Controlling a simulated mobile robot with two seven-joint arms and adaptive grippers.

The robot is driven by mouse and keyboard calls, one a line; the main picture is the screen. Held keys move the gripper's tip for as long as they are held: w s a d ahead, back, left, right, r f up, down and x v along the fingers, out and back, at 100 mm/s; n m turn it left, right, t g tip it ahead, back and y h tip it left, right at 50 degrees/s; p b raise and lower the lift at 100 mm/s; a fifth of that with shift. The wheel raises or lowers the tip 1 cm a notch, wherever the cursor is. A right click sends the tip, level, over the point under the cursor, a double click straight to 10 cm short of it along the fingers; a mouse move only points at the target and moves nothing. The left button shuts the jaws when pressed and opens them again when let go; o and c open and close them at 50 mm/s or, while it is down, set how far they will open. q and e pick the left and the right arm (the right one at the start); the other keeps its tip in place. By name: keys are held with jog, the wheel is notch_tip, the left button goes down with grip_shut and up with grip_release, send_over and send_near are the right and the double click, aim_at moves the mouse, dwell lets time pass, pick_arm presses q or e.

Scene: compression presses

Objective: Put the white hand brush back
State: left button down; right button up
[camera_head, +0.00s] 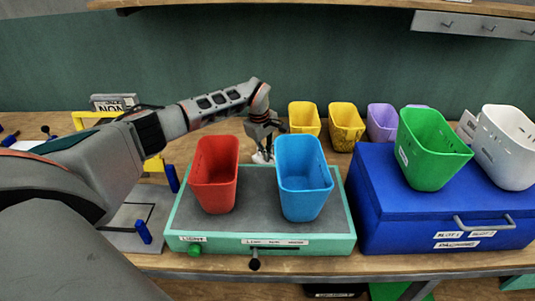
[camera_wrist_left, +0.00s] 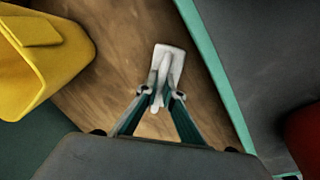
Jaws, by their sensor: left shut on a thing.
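The white hand brush (camera_wrist_left: 170,62) is between the fingertips of my left gripper (camera_wrist_left: 161,98) in the left wrist view, above or on the wooden bench. I cannot tell whether the brush touches the bench. In the head view, my left gripper (camera_head: 264,143) reaches down behind the green light table, and a small white part of the brush (camera_head: 262,157) shows below it. The gripper is shut on the brush. The red and blue bins partly hide that area. My right gripper is not in view.
A red bin (camera_head: 214,175) and a blue bin (camera_head: 303,178) stand on the green light table (camera_head: 180,215). Yellow bins (camera_head: 304,117) and a purple bin (camera_head: 381,122) stand behind. A blue case (camera_head: 375,205) at right carries a green bin (camera_head: 428,150) and a white bin (camera_head: 506,145).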

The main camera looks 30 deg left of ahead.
pick_arm(q)
jog(key=shift+f, duration=0.1)
jog(key=c, duration=2.2)
grip_release()
jog(key=r, duration=0.4)
jog(key=s+r, duration=0.1)
jog(key=r, duration=0.3)
jog(key=s+r, duration=0.1)
jog(key=r, duration=0.3)
jog(key=shift+s+a+b, duration=0.15)
jog(key=shift+a+b, duration=0.15)
